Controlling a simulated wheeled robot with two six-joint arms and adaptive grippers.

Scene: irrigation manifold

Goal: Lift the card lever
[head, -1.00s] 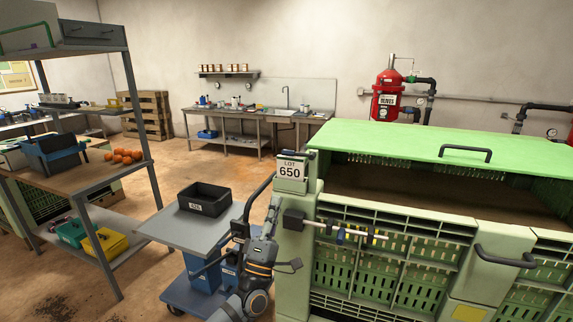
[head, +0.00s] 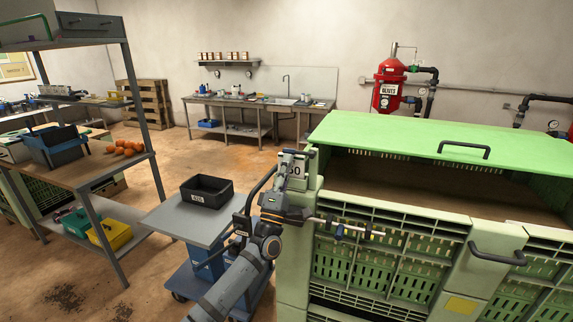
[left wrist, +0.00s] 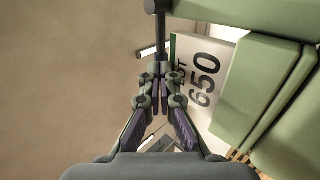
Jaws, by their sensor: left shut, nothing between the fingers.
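The white lot card (head: 295,170) is in its green holder at the left front corner of the green bin; part of its print is covered in the head view. It reads LOT 650 in the left wrist view (left wrist: 204,78). A dark bar at the holder's top (head: 312,152) looks like the card lever. A dark upright bar (left wrist: 160,28), likely the same lever, shows in the left wrist view. My left gripper (left wrist: 160,76) is shut and empty, left of the card and just below that bar. Whether they touch, I cannot tell.
The green bin (head: 455,196) with its raised lid (head: 440,133) fills the right. A rod with coloured bands (head: 345,230) sticks out along its front. A cart (head: 180,220) with a black bin (head: 206,191) stands left of my arm.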

